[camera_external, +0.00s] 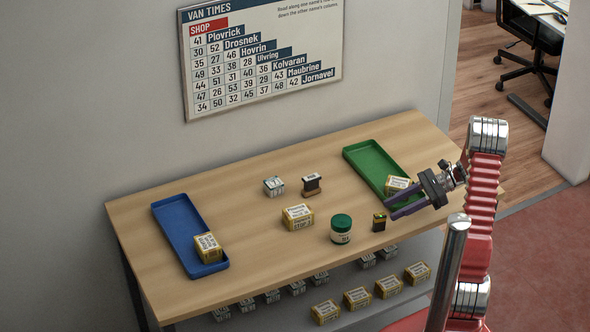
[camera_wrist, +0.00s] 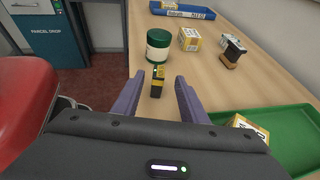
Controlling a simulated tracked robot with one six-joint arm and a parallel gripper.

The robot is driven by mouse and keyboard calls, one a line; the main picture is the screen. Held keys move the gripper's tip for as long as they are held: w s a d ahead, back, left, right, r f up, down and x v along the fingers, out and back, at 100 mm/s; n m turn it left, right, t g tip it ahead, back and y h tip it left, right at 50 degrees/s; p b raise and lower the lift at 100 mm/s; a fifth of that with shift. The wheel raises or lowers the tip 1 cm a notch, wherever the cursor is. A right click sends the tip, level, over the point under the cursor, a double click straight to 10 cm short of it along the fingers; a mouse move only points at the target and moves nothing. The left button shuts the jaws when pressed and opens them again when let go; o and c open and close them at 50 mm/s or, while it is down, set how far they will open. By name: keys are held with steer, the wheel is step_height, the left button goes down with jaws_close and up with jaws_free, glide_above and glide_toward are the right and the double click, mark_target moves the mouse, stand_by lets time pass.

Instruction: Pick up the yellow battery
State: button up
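The yellow battery (camera_external: 379,222), a small black block with yellow parts, stands on the wooden counter beside a green-lidded jar. In the wrist view the battery (camera_wrist: 157,83) appears between the two purple fingers, toward their tips. My gripper (camera_external: 391,206) is open and empty, above the counter near the front right. Its fingers also show spread apart in the wrist view (camera_wrist: 159,78). The fingers seem to be above and short of the battery; I cannot tell the exact gap.
The green-lidded jar (camera_external: 341,229) stands close to the battery. A green tray (camera_external: 366,163) holds a yellow-and-white box (camera_external: 397,184) near my gripper. Another box (camera_external: 298,217), a dark-topped item (camera_external: 311,184) and a small white box (camera_external: 273,186) stand farther back. A blue tray (camera_external: 178,223) lies left.

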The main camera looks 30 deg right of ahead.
mark_target(384, 213)
steer(key=shift+x, duration=2.2)
steer(key=shift+x, duration=2.6)
steer(key=shift+s, duration=0.1)
jaws_close()
